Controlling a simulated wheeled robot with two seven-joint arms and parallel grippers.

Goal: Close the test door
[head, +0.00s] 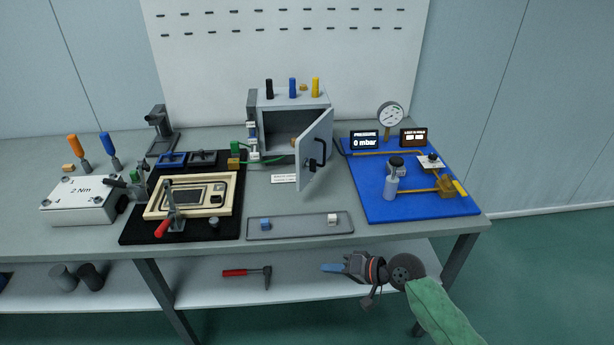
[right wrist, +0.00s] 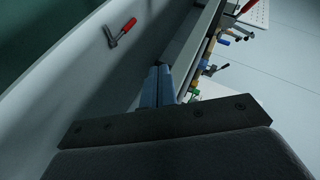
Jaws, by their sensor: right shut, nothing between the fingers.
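The test door (head: 315,150) is a light grey panel hinged on the right side of a grey box (head: 266,130). It stands open, swung out toward the front, and carries a black handle (head: 317,158). The box interior is dark, with a small orange-brown item partly visible inside. My right gripper (head: 326,267) is in front of the table's front edge, below and away from the door, with its fingers shut and empty. The shut blue fingers also show in the right wrist view (right wrist: 158,88). My left gripper is in neither view.
A grey tray (head: 290,234) lies in front of the door. A black mat with a tan fixture (head: 233,190) is left. A blue board (head: 375,205) with gauge and valves is right. A red-handled hammer (head: 262,272) lies on the lower shelf, also in the wrist view (right wrist: 115,38).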

